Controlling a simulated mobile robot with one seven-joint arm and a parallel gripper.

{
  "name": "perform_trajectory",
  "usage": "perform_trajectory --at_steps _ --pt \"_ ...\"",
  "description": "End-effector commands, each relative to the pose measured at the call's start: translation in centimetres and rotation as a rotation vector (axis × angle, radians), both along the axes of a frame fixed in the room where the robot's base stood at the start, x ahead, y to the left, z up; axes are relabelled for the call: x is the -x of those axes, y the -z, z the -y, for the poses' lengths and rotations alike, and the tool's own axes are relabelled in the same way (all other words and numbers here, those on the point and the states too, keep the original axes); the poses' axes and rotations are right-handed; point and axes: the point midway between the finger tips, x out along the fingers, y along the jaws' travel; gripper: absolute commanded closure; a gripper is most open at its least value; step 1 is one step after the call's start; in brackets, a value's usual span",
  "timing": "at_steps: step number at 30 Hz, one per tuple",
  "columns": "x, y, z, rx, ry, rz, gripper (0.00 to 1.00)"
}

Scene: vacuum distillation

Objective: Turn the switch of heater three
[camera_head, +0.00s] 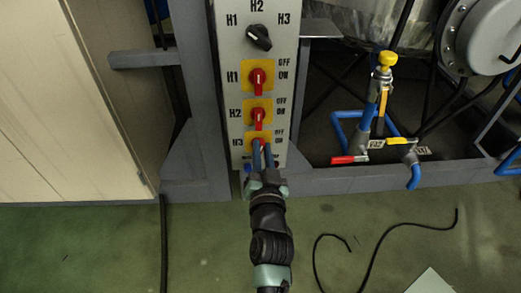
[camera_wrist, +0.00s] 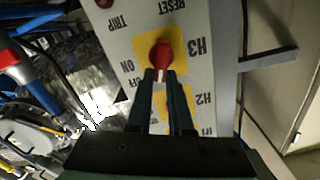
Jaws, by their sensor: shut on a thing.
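The heater three switch, a red rotary knob on a yellow plate marked H3, shows near the top of the wrist view (camera_wrist: 161,54). In the head view its plate (camera_head: 250,137) is the lowest of three, and the knob is mostly hidden by my fingers. My gripper (camera_wrist: 160,78) is shut on the knob, with one dark finger on each side of its lower part. In the head view the gripper (camera_head: 262,152) reaches the panel from below. In the wrist view, where the labels appear upside down, a pale mark on the knob points down, towards H2.
The grey panel (camera_head: 234,60) also bears the red H2 switch (camera_head: 258,117), the red H1 switch (camera_head: 257,77) and a black selector (camera_head: 258,38). Valves with blue pipes (camera_head: 377,115) stand at right, a beige cabinet (camera_head: 75,110) at left. A black cable lies on the green floor.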

Motion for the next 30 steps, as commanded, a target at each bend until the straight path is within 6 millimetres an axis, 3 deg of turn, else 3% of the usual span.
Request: perform_trajectory --at_steps 30 --pt "0.0 1.4 1.1 -0.950 0.002 -0.002 1.00"
